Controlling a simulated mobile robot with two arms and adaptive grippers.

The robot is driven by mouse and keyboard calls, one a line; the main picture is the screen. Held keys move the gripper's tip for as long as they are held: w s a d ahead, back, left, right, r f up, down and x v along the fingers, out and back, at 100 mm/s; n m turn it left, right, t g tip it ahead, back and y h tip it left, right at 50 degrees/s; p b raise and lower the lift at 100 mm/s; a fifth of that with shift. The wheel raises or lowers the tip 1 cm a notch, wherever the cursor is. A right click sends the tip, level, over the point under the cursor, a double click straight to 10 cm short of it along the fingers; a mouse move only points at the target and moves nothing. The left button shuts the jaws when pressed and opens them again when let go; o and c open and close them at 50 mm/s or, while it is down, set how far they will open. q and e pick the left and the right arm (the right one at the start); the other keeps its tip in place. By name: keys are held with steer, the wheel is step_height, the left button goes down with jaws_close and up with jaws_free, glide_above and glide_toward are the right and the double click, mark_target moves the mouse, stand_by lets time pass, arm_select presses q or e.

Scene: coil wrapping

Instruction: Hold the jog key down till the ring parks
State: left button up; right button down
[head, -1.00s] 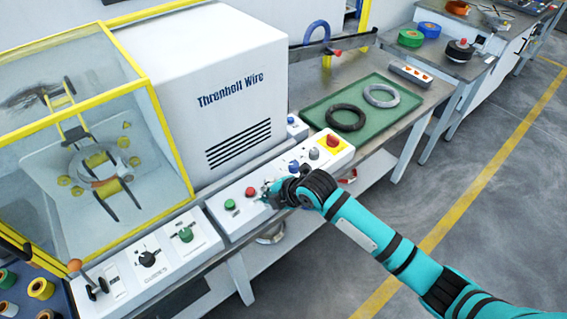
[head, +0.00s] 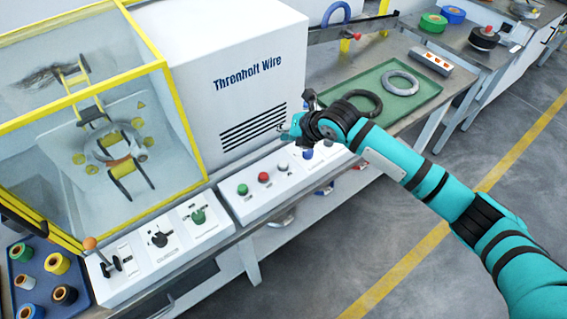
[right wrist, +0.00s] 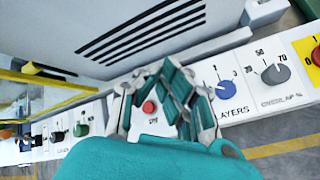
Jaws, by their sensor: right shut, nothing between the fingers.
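The control panel (head: 232,207) carries a green button (head: 242,189), a red button (head: 263,177) and a pale button (head: 283,165) in a row. Which one is the jog key I cannot read. My right gripper (head: 290,132) is shut and empty, raised clear of the buttons in front of the white cabinet. In the right wrist view my fingers (right wrist: 157,70) close together, and a red button (right wrist: 149,107) shows between them. The ring (head: 108,148) is behind the yellow-framed guard; whether it turns I cannot tell. My left gripper is not in view.
A blue knob (right wrist: 225,92) marked LAYERS and a grey knob (right wrist: 275,74) marked OVERLAP % lie to the right. A green tray (head: 425,100) holds a black coil (head: 362,112) and a grey coil (head: 386,80). A lever panel (head: 150,262) stands at left.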

steer(key=b, duration=0.6)
glide_above(285, 162)
step_height(285, 162, down, 7)
steer(key=shift+r, duration=0.1)
steer(key=shift+f, duration=0.85)
steer(key=shift+f+b, duration=0.35)
steer(key=shift+f, duration=0.05)
steer(key=shift+f+b, duration=0.35)
steer(key=shift+f, duration=0.2)
stand_by(0.8)
stand_by(0.4)
steer(key=shift+r+p, duration=0.9)
steer(key=shift+r, duration=0.05)
steer(key=shift+r, duration=0.15)
